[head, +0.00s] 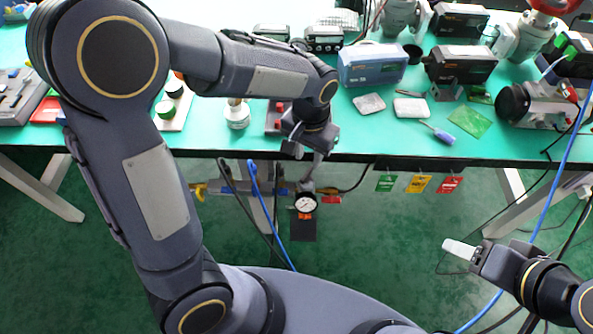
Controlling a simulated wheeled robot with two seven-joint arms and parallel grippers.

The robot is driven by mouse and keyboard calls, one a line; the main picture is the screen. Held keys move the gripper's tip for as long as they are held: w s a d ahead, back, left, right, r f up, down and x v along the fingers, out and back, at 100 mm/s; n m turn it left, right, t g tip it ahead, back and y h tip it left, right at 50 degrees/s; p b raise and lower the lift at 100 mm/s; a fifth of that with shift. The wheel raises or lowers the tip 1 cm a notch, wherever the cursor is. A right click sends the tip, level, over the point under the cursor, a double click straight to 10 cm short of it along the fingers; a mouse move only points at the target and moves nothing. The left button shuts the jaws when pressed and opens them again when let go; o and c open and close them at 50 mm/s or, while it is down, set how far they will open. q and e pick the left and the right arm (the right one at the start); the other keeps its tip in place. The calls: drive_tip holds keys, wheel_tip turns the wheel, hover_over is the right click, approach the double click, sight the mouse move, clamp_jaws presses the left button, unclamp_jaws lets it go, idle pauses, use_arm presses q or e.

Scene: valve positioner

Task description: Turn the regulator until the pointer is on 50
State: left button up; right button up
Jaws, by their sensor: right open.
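The regulator's round white gauge (305,203) shows below the front edge of the table, above a dark plate. Its dial is too small to read, so I cannot tell where the pointer stands. My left gripper (308,155) points down at the table's front edge, just above the gauge in the picture. It covers part of the regulator, and I cannot tell whether it touches the knob or whether its jaws are closed. My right gripper (461,250) is open, at the lower right in front of the table, well apart from the regulator.
The green-topped table (375,145) carries a blue box (372,64), a screwdriver (437,132) and several devices. Green, yellow and red tags (418,183) hang below its front edge. Blue and black hoses run to the floor. Open floor lies between my grippers.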

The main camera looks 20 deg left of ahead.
sight(308, 172)
use_arm(q)
wheel_tip(308, 172, down, 8)
drive_tip(key=shift+r+b, duration=0.1)
drive_tip(key=shift+b, duration=0.45)
drive_tip(key=shift+c, duration=0.3)
clamp_jaws()
